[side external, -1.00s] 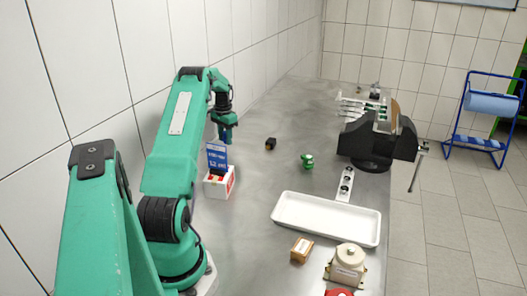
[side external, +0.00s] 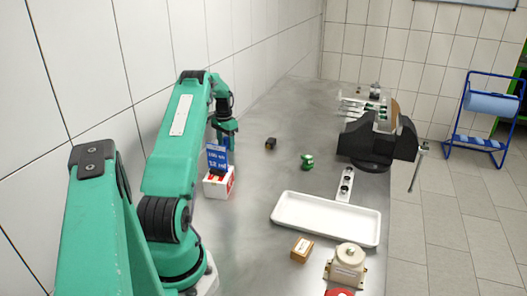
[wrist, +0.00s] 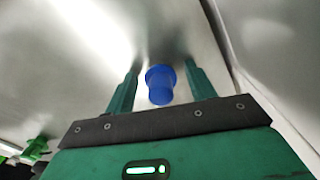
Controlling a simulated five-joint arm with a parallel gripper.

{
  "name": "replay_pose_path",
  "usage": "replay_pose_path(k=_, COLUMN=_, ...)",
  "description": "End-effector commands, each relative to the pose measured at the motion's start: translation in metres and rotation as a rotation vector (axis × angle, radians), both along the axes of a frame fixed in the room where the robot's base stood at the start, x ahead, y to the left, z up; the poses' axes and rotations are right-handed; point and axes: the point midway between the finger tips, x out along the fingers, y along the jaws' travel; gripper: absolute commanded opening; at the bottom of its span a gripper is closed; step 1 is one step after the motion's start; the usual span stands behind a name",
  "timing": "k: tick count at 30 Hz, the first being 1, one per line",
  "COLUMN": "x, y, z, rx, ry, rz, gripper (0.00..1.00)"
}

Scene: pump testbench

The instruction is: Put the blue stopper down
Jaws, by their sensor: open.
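The blue stopper (wrist: 160,84) stands between the two fingers of my gripper (wrist: 162,66) in the wrist view, with a gap on either side. It appears to rest on the metal bench top. My gripper is open around it. In the side view my gripper (side external: 226,140) is low over the bench by the left wall, just behind the blue display sign. The stopper is mostly or wholly hidden there.
The blue display sign (side external: 217,158) on a white and red box (side external: 218,184) stands close in front of my gripper. A small black part (side external: 270,143) and a green part (side external: 307,161) lie to the right. A white tray (side external: 282,219) and a vise (side external: 372,140) are farther right.

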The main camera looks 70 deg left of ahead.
Motion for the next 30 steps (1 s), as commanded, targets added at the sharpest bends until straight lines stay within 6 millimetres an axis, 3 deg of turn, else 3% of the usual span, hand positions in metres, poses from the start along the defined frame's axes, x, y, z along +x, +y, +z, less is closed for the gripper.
replay_pose_path(k=11, x=0.000, y=0.000, z=0.013, rx=0.001, ry=-0.001, rz=0.000, gripper=0.55)
replay_pose_path(k=30, x=0.000, y=0.001, z=0.106, rx=0.003, ry=-0.001, rz=0.000, gripper=0.55)
